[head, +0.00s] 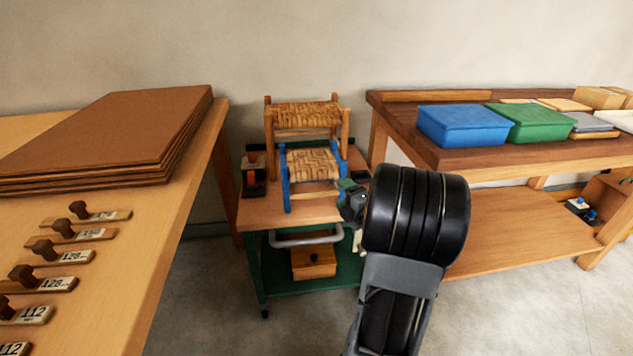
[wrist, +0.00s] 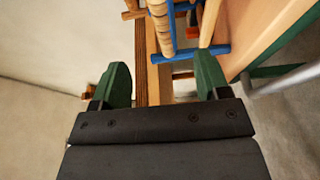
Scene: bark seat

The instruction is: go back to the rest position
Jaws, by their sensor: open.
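My gripper (head: 350,197) is in front of the right side of the small wheeled cart in the head view, close to the blue-legged woven stool (head: 313,165). In the wrist view my gripper (wrist: 160,85) shows two green fingers spread apart with nothing held between them. Blue stool parts (wrist: 190,52) and woven strands lie beyond the fingertips. Whether a finger touches the stool cannot be told. A second woven stool with plain wooden legs (head: 303,113) stands behind the blue-legged one. My arm hides the cart's right side.
The cart's wooden top (head: 250,213) carries the stools. At left, a table (head: 150,245) bears stacked brown sheets (head: 110,135) and several numbered wooden blocks. At right, a bench (head: 470,160) holds a blue bin (head: 461,126) and a green bin (head: 530,123). Bare floor (head: 210,290) lies between.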

